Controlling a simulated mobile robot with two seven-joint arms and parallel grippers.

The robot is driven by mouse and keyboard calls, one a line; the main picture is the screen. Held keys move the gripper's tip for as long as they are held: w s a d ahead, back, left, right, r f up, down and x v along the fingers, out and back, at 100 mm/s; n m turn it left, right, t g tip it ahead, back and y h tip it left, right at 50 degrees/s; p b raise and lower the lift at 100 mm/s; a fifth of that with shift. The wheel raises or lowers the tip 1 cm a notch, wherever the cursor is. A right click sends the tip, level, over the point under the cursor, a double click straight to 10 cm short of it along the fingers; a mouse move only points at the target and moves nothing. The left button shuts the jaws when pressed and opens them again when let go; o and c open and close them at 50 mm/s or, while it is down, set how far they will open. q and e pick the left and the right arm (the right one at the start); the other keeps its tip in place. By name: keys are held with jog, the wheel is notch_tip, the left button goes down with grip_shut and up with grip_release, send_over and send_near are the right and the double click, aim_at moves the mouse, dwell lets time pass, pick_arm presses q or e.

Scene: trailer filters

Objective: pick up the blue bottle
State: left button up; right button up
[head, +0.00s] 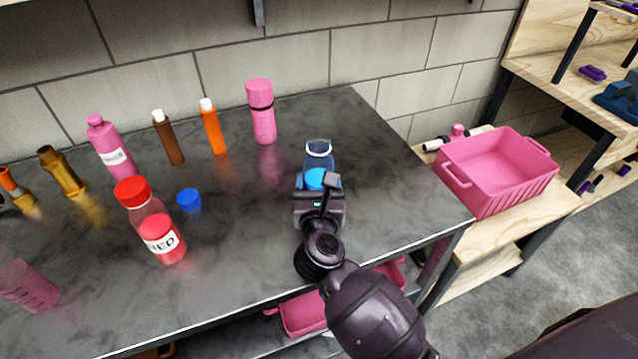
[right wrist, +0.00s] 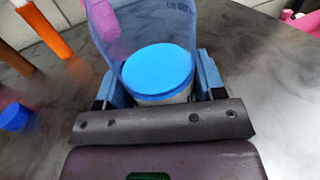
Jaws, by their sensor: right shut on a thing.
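My left gripper is not in view.
A red-capped bottle (head: 158,232), a loose blue cap (head: 189,199), a pink flask (head: 262,115) and an orange bottle (head: 213,131) stand to the left. A pink crate (head: 500,185) sits beyond the counter's right edge.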

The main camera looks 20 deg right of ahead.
aim_at(319, 138)
jog(key=shift+r+p, duration=0.4)
jog(key=shift+r, duration=1)
notch_tip(319, 138, up, 11)
jog(key=p, duration=0.3)
notch_tip(319, 138, up, 2)
jog(key=shift+r+p, duration=0.15)
jog(key=shift+p, duration=0.35)
jog(key=shift+r, duration=1.15)
jog(key=shift+r+p, duration=0.4)
jog(key=shift+r, duration=0.15)
jog(key=shift+r, duration=0.1)
